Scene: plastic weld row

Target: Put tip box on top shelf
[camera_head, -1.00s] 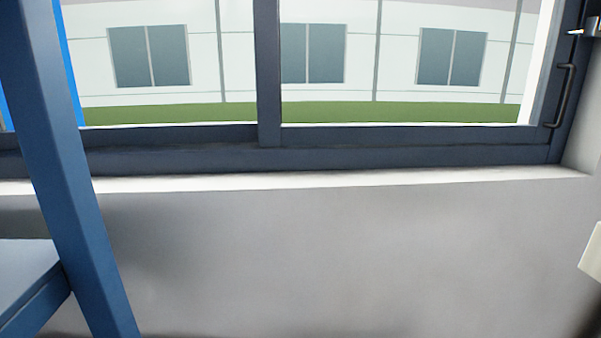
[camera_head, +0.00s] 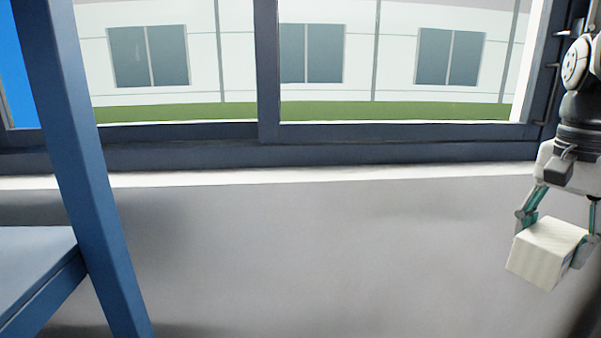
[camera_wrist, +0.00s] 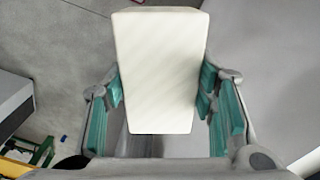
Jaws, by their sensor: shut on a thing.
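The tip box (camera_head: 543,254) is a small cream-white box at the right edge of the head view, held in the air in front of the grey wall. My gripper (camera_head: 553,235) is shut on it, one finger on each side. In the wrist view the tip box (camera_wrist: 160,70) fills the middle, between the teal-padded fingers of my gripper (camera_wrist: 162,95). A blue shelf frame stands at the left of the head view, with a slanting post (camera_head: 85,190) and a flat blue-grey shelf board (camera_head: 35,262). The frame's upper part is out of view.
A window (camera_head: 330,70) with a dark blue frame and a white sill (camera_head: 300,180) spans the wall. The space between the shelf frame and my gripper looks clear. The wrist view shows grey floor and a green item (camera_wrist: 38,152) at lower left.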

